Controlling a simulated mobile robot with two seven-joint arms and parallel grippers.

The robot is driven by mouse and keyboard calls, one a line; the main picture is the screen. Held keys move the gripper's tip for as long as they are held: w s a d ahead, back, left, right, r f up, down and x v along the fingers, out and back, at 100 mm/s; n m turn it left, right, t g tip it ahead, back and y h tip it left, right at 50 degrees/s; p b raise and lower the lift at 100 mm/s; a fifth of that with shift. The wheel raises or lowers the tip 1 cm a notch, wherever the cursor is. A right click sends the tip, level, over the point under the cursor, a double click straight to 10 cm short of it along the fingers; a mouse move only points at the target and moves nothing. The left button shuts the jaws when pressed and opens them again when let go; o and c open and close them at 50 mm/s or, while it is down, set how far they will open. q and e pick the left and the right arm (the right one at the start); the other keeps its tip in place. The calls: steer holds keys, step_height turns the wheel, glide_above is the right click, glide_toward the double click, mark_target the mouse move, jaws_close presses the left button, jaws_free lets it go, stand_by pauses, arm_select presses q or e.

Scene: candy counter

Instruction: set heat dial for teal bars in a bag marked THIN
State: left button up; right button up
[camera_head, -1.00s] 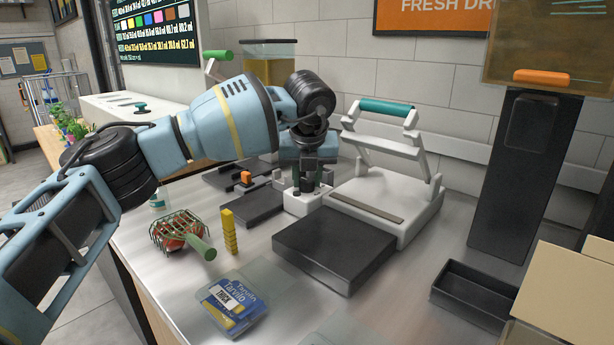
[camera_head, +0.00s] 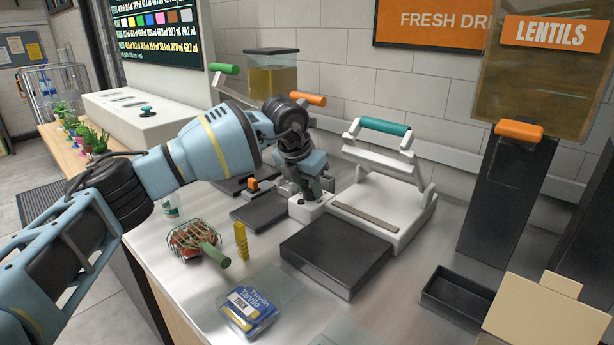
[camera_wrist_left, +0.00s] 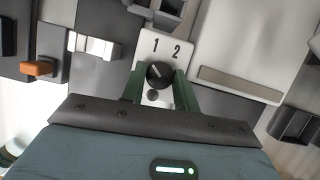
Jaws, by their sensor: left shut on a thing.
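My left gripper (camera_head: 312,190) is shut on the black dial knob (camera_wrist_left: 158,74) of a small white box (camera_head: 305,212) beside the white sealer (camera_head: 385,208) with a teal handle (camera_head: 385,126). In the left wrist view, green fingers (camera_wrist_left: 160,88) flank the knob, below the marks 1 and 2 on the panel (camera_wrist_left: 166,46). The knob's light pointer mark seems to lean up-left, toward 1. A clear bag with a blue label (camera_head: 250,308) lies on the counter; its white tag looks like THICK, not THIN. I see no teal bars for certain. My right gripper is out of view.
A dark flat platform (camera_head: 336,250) lies in front of the sealer. A wire basket (camera_head: 192,240) with a green handle and a yellow stack (camera_head: 241,242) stand at left. A black tray (camera_head: 465,290) and lentil dispenser (camera_head: 505,190) are at right. The front counter is partly clear.

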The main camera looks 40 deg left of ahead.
arm_select(q)
steer(key=m, duration=0.1)
steer(key=m+h+p, duration=0.1)
steer(key=shift+a+r+m+p, duration=0.1)
steer(key=shift+r+m+p, duration=0.1)
steer(key=shift+m+p, duration=0.15)
steer(key=shift+m, duration=0.35)
steer(key=shift+f+p, duration=0.1)
steer(key=shift+p, duration=0.2)
steer(key=o, duration=1)
steer(key=shift+m+h, duration=0.3)
steer(key=shift+v, duration=3.9)
